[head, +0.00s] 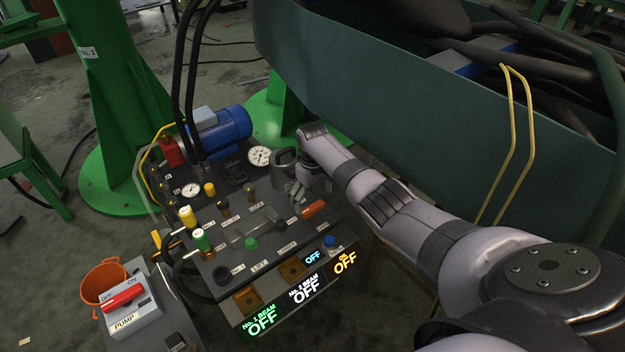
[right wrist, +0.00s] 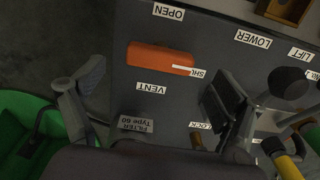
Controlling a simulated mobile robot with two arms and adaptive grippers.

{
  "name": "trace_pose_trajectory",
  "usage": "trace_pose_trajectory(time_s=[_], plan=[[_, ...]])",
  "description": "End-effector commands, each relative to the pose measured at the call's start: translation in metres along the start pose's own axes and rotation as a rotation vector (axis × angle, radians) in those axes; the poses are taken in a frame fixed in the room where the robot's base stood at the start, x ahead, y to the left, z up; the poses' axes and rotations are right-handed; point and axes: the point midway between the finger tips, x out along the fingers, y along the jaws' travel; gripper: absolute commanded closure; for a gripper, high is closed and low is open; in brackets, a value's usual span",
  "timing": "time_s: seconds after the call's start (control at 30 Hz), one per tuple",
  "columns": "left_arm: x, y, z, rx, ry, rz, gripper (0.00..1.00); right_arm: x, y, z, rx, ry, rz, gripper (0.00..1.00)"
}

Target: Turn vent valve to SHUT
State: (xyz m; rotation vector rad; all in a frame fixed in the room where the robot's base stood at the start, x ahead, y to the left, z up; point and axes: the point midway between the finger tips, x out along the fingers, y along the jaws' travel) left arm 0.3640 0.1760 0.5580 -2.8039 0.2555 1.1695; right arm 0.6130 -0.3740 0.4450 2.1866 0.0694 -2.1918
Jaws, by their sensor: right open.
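The vent valve's orange handle (head: 313,209) is on the right part of the dark control panel (head: 225,262). The right wrist view shows the handle (right wrist: 160,58) lying crosswise, its right end over part of the SHUT label (right wrist: 188,71). The OPEN label (right wrist: 169,12) is above it and the VENT label (right wrist: 150,88) below it. My right gripper (head: 302,190) is just behind the handle in the head view. In the right wrist view its two fingers (right wrist: 152,88) are spread wide with nothing between them. I cannot tell its height above the panel. My left gripper is not in view.
Green and yellow valve knobs (head: 202,240), levers and gauges (head: 259,156) crowd the panel left of the handle. A blue motor (head: 222,130) stands behind. Lit indicators (head: 304,289) line the front edge. A large dark green trough (head: 400,120) rises behind my right arm.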

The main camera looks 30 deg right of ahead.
Motion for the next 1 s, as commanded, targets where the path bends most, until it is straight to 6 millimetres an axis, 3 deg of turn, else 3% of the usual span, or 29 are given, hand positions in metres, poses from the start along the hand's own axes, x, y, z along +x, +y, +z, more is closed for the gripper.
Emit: trace_pose_trajectory(time_s=[0.2,0.4,1.0], plan=[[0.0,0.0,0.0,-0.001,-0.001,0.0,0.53,-0.047,0.001,-0.001,0.0,0.006,0.001,0.1],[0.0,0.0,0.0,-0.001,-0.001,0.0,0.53,-0.073,0.0,-0.001,0.001,0.002,0.001,0.1],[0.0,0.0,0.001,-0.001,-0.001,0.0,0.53,-0.081,0.0,0.0,0.001,0.001,0.0,0.1]])
